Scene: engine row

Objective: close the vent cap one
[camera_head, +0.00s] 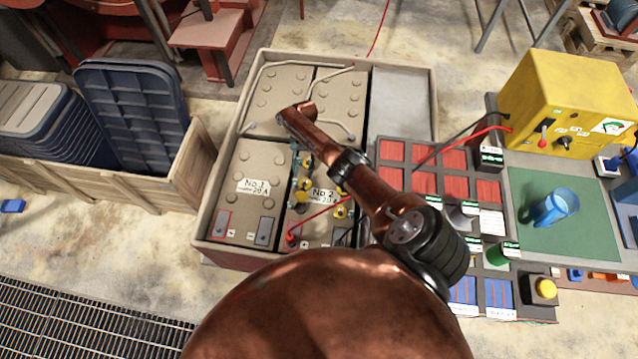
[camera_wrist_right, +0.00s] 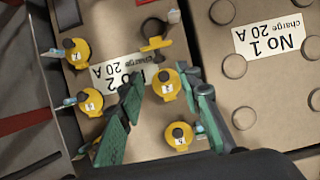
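Battery No 2 (camera_head: 312,222) has several yellow vent caps on its top. In the right wrist view one cap (camera_wrist_right: 155,42) looks swung up beside a dark round hole. The others, such as this cap (camera_wrist_right: 166,86) and another lower cap (camera_wrist_right: 178,137), look seated, with small number tags I cannot read surely. My right gripper (camera_wrist_right: 168,88) is open and empty over battery No 2, its green fingers on either side of a seated cap; I cannot tell whether they touch it. In the head view my right gripper (camera_head: 297,162) is partly hidden by its own arm. My left gripper is not in view.
Battery No 1 (camera_head: 254,170) lies left of No 2 in the same tray (camera_head: 206,205). A red cable (camera_head: 322,212) crosses No 2.

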